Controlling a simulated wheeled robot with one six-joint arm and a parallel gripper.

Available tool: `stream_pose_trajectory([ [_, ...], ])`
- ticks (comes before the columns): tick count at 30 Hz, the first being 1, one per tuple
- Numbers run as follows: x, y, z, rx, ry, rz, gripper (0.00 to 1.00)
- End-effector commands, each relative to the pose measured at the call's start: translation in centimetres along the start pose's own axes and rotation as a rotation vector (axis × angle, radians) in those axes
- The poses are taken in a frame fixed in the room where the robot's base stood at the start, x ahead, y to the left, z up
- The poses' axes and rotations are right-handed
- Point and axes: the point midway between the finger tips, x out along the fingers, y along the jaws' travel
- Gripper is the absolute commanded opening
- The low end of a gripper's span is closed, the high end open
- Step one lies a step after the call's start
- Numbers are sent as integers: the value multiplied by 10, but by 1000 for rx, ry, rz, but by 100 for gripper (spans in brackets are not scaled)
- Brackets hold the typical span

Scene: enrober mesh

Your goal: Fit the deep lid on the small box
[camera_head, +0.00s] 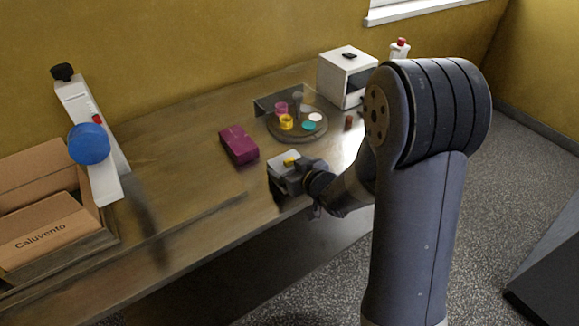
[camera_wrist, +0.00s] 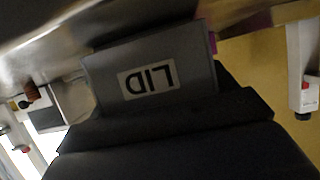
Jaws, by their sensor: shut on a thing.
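The lid (camera_wrist: 150,75) is a grey piece with a pale label reading "LID", upside down in the wrist view. My gripper (camera_head: 287,176) is shut on it near the front edge of the table. A pale grey shape with a yellow spot shows at the gripper in the head view; I cannot tell how much of it is lid. A closed-looking magenta box (camera_head: 238,145) lies on the table to the left of my gripper, apart from it. I cannot tell for sure that it is the small box. A sliver of magenta (camera_wrist: 212,42) shows behind the lid in the wrist view.
A round tray (camera_head: 275,128) with several coloured pots stands behind my gripper. A white appliance (camera_head: 340,77) stands at the back right. A cardboard carton (camera_head: 45,235) and a white stand with a blue disc (camera_head: 89,144) are at left. The table between carton and magenta box is clear.

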Motion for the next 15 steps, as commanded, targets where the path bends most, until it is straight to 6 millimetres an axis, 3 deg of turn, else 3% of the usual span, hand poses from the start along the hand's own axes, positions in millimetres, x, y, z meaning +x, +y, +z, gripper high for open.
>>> stream_pose_trajectory([
  [12,0,0,0,0,0,0,58],
  [13,0,0,0,0,0,0,82],
  [15,0,0,0,0,0,0,88],
])
